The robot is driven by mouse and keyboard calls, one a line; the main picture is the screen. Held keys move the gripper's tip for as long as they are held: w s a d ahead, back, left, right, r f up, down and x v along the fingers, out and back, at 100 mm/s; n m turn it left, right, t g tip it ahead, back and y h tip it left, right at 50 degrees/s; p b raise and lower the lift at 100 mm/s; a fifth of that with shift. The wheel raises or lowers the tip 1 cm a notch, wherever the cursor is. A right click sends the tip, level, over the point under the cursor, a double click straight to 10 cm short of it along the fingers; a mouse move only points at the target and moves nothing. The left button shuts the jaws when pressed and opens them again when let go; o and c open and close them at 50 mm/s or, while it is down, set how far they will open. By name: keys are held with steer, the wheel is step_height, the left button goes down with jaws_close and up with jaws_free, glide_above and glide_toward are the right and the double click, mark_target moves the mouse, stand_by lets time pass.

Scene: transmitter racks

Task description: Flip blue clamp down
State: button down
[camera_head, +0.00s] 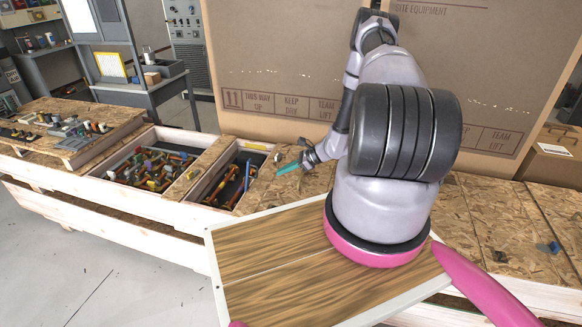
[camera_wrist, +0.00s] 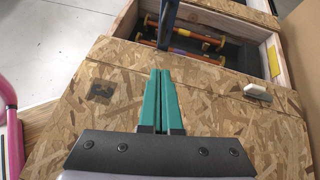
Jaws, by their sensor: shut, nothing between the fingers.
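In the wrist view my gripper's teal fingers (camera_wrist: 160,73) are together and empty, pointing toward the bin.
A small pale block (camera_wrist: 257,92) and dark square patch (camera_wrist: 101,91) are on the chipboard. A large cardboard box (camera_head: 280,70) stands behind.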

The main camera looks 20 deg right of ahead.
steer(key=x, duration=0.3)
steer(key=shift+w+a+f, duration=0.15)
steer(key=shift+a+f, duration=0.05)
steer(key=shift+a, duration=0.1)
steer(key=shift+w+a+r, duration=0.2)
steer(key=shift+w+a, duration=0.1)
steer(key=shift+a, duration=0.25)
steer(key=shift+w+a+r, duration=0.25)
steer(key=shift+a, duration=0.25)
steer(key=shift+w+a+r, duration=0.1)
steer(key=shift+w+a, duration=0.2)
steer(key=shift+a, duration=0.25)
steer(key=shift+a+r, duration=0.1)
